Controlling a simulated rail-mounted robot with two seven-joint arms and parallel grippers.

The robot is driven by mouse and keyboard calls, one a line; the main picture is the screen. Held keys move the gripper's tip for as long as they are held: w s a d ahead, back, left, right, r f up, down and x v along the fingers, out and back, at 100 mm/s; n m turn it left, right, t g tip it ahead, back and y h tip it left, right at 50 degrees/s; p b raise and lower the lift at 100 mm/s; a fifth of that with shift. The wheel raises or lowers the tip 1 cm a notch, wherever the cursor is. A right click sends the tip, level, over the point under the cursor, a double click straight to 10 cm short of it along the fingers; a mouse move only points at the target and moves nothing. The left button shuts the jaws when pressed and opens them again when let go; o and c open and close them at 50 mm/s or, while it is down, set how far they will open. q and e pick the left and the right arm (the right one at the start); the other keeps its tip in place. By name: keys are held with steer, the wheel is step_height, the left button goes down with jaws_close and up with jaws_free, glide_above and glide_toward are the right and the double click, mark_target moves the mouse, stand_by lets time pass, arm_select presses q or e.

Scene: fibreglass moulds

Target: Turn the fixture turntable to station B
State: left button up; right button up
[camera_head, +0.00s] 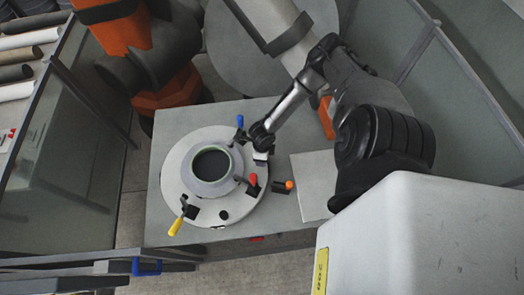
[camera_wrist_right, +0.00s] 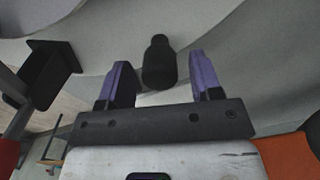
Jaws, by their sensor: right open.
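The turntable (camera_head: 177,178) is a light grey round disc on a grey table, with a raised ring (camera_head: 212,172) around a dark round opening at its middle. Around its rim are clamps with a blue handle (camera_head: 240,121), a yellow handle (camera_head: 176,227) and a red handle (camera_head: 253,180). My right gripper (camera_head: 261,152) is over the disc's upper right rim. In the right wrist view its purple-padded fingers (camera_wrist_right: 158,80) are open. A black peg (camera_wrist_right: 159,62) shows between and just beyond them; contact cannot be told. No station B marking can be read. My left gripper is out of view.
An orange-tipped lever (camera_head: 289,184) lies just right of the disc. A pale flat plate (camera_head: 312,185) is beside it. An orange robot (camera_head: 165,90) stands behind the table (camera_head: 165,130). Glass-panelled barriers (camera_head: 70,150) stand at left and right. A blue clamp (camera_head: 146,267) sits on the front rail.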

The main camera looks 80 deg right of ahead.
step_height(320, 180, up, 14)
steer(key=shift+f, duration=0.2)
stand_by(0.4)
stand_by(0.5)
